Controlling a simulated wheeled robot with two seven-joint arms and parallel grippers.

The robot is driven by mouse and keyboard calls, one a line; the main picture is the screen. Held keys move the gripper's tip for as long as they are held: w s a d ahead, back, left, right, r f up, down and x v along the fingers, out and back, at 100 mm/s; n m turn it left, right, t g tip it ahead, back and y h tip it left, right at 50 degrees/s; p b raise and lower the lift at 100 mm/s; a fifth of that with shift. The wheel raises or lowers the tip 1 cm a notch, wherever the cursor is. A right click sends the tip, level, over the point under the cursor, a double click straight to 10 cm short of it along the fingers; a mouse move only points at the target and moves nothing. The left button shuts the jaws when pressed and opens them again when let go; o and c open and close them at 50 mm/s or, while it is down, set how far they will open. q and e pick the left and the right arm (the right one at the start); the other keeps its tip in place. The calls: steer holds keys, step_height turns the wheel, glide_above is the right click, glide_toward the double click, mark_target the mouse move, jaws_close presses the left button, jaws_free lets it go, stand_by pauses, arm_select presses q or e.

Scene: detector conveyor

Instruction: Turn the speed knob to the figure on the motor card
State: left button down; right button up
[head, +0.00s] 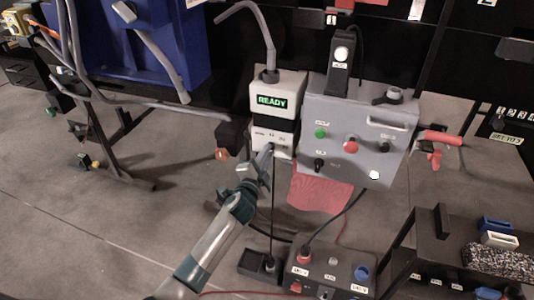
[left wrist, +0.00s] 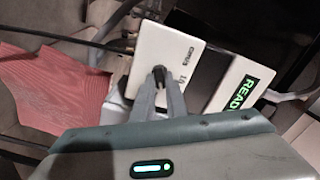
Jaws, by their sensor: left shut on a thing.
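My left gripper (head: 268,149) reaches up to the lower white panel (head: 258,137) of the box with the green READY display (head: 272,101). In the left wrist view my left gripper (left wrist: 162,82) is shut on a small dark knob (left wrist: 159,72) that stands out from this white panel (left wrist: 170,52). The fingers hide most of the knob and its pointer. Small labels sit beside it, too small to read for certain. I cannot pick out the motor card or its figure. My right gripper is not in view.
A grey control box (head: 358,115) with green, red and black controls stands just right of the READY box. A lower grey box (head: 330,268) with coloured knobs is in front. A red cloth-like sheet (head: 318,190) hangs between them.

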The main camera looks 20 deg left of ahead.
arm_select(q)
steer(key=m, duration=0.5)
steer(key=shift+f, duration=0.1)
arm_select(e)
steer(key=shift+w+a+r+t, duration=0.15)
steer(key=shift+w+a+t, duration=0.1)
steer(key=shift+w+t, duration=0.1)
arm_select(q)
steer(key=shift+m, duration=0.3)
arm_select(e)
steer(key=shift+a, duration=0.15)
arm_select(q)
steer(key=c, duration=1.8)
jaws_free()
steer(key=shift+o, duration=0.2)
steer(key=shift+s, duration=0.15)
